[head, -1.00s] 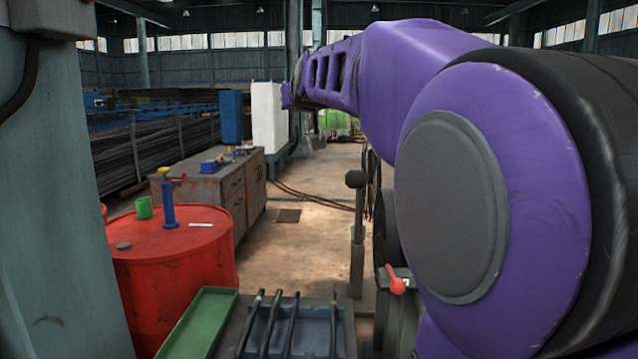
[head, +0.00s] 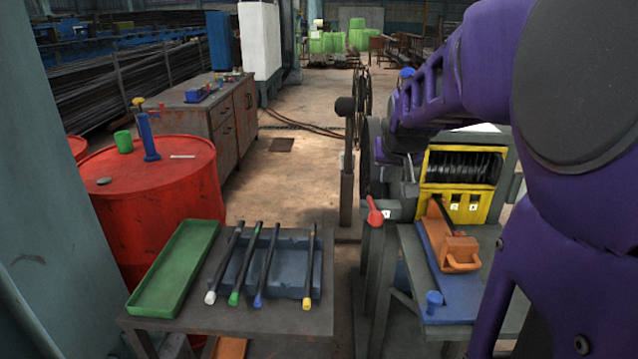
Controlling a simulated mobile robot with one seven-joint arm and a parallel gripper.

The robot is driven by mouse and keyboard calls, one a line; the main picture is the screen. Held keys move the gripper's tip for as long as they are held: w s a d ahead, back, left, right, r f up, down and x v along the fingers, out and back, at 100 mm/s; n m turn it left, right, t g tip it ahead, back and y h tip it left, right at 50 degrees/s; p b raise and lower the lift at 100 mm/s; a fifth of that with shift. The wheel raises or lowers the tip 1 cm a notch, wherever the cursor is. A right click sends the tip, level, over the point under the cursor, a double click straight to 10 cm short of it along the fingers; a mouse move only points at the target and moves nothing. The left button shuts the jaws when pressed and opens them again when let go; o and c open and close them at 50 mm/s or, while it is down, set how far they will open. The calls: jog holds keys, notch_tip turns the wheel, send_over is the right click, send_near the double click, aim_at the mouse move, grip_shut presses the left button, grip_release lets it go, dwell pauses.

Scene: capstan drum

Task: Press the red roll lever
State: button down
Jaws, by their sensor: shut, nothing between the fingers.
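The red roll lever (head: 374,212) stands up from a grey mount beside a small white label, on the left side of the machine with the yellow frame (head: 463,208). Its red knob is in plain view with nothing touching it. My purple arm reaches in from the right. My gripper (head: 409,172) hangs at the arm's far end, above and a little right of the lever, apart from it in the picture. It looks small and dark; it is shut and empty. Its exact depth relative to the lever is hard to tell.
An orange block with a handle (head: 460,252) sits on a blue plate (head: 447,296) before the yellow frame. A table at front left holds a green tray (head: 172,270) and a blue-grey tray (head: 290,290) with several rods. A red drum (head: 150,210) stands behind it.

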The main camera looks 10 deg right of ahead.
jog(key=b, duration=0.1)
send_over(377, 218)
notch_tip(377, 218, down, 7)
jog(key=shift+s+f, duration=0.1)
notch_tip(377, 218, down, 3)
jog(key=shift+f+b, duration=0.2)
jog(key=shift+b, duration=0.2)
jog(key=shift+f, duration=0.45)
